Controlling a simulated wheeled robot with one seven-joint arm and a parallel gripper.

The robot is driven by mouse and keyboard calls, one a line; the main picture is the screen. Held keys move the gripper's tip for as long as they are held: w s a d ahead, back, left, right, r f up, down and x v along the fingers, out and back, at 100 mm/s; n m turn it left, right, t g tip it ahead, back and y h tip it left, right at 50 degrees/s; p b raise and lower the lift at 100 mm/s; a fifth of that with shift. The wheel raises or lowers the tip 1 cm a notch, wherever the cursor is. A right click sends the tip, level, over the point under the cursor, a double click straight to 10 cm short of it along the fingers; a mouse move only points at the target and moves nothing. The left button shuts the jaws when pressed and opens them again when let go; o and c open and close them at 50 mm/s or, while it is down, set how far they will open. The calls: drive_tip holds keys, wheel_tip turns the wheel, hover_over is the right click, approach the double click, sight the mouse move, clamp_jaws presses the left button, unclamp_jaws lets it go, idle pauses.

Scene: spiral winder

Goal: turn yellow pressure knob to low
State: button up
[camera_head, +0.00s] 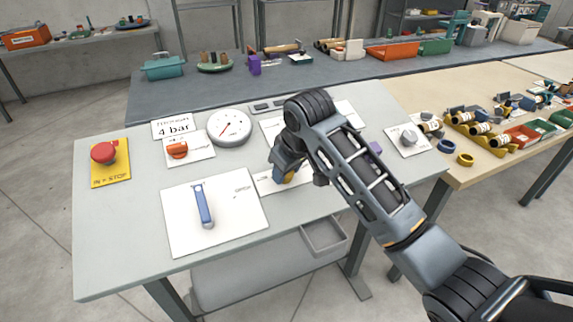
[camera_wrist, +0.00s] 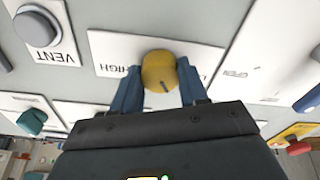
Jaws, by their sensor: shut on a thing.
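The yellow knob (camera_wrist: 159,70) sits on a white label plate (camera_wrist: 107,50) in the wrist view. The word HIGH is readable on the plate to the left of the knob. A dark pointer line on the knob runs toward the gripper side, tilted slightly. My gripper (camera_wrist: 157,83) has one blue finger on each side of the knob and is shut on it. In the head view a bit of the yellow knob (camera_head: 285,176) shows under my gripper (camera_head: 290,165). My arm hides most of its plate there.
A blue lever (camera_head: 204,205) on a white plate stands to the left. A red stop button (camera_head: 104,153), an orange knob (camera_head: 177,149) and a round gauge (camera_head: 229,127) lie further back. A grey VENT button (camera_wrist: 36,27) is near the plate. An open tray (camera_head: 323,237) hangs at the table's front.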

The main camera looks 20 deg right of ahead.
drive_tip(key=n, duration=0.3)
drive_tip(key=shift+n, duration=0.3)
drive_tip(key=n, duration=0.4)
drive_tip(key=shift+n, duration=0.4)
drive_tip(key=o, duration=1.1)
drive_tip(key=shift+g+y, duration=0.3)
drive_tip(key=shift+c, duration=0.2)
drive_tip(key=shift+r, duration=0.1)
drive_tip(key=v, duration=0.7)
drive_tip(key=shift+r+b, duration=0.25)
drive_tip(key=shift+b, duration=0.05)
drive_tip(key=shift+s, duration=0.1)
